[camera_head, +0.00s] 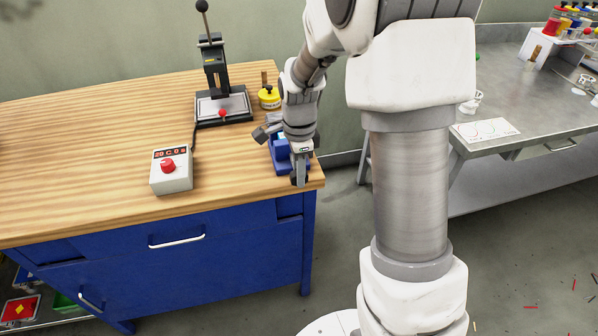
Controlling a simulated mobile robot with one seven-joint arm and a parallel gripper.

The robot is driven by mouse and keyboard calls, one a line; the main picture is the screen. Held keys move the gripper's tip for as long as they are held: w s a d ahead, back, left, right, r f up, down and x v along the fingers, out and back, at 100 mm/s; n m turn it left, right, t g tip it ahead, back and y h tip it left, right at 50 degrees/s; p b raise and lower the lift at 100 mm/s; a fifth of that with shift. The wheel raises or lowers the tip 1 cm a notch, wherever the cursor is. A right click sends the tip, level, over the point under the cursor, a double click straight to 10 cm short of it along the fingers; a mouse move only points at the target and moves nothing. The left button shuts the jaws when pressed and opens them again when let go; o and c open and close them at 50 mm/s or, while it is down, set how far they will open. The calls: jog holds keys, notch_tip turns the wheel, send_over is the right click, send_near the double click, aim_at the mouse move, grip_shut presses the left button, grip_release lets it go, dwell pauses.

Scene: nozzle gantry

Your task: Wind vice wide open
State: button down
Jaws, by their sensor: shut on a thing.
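The blue vice (279,153) stands on the wooden bench at its front right corner. Grey metal parts of it show at its upper left. My arm comes down from above and covers much of the vice. My gripper (299,179) points down at the vice's front side, by the bench edge. Its fingers are shut on the vice's handle, which is mostly hidden by the fingers. How far apart the vice jaws stand cannot be told from this view.
The bench (90,130) also holds a control box (172,170) with a red knob, a black lever press (222,100) and a yellow round container (268,97). A grey metal table (500,85) stands to the right.

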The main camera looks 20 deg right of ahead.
jog(key=shift+a+h, duration=0.1)
jog(key=shift+h, duration=0.2)
jog(key=h, duration=0.1)
jog(key=h+b, duration=0.1)
jog(key=h, duration=0.1)
jog(key=shift+a+f, duration=0.15)
jog(key=shift+a, duration=0.15)
jog(key=h+b, duration=0.3)
jog(key=h, duration=0.1)
jog(key=shift+a+f, duration=0.25)
jog(key=h+b, duration=0.2)
jog(key=h, duration=0.1)
jog(key=h+b, duration=0.1)
jog(key=shift+a+f+h+b, duration=0.2)
jog(key=shift+f+h+b, duration=0.05)
jog(key=shift+h+b, duration=0.15)
jog(key=shift+f+h+b, duration=0.1)
jog(key=shift+h+b, duration=1.3)
jog(key=shift+h, duration=0.8)
jog(key=c, duration=0.7)
grip_release()
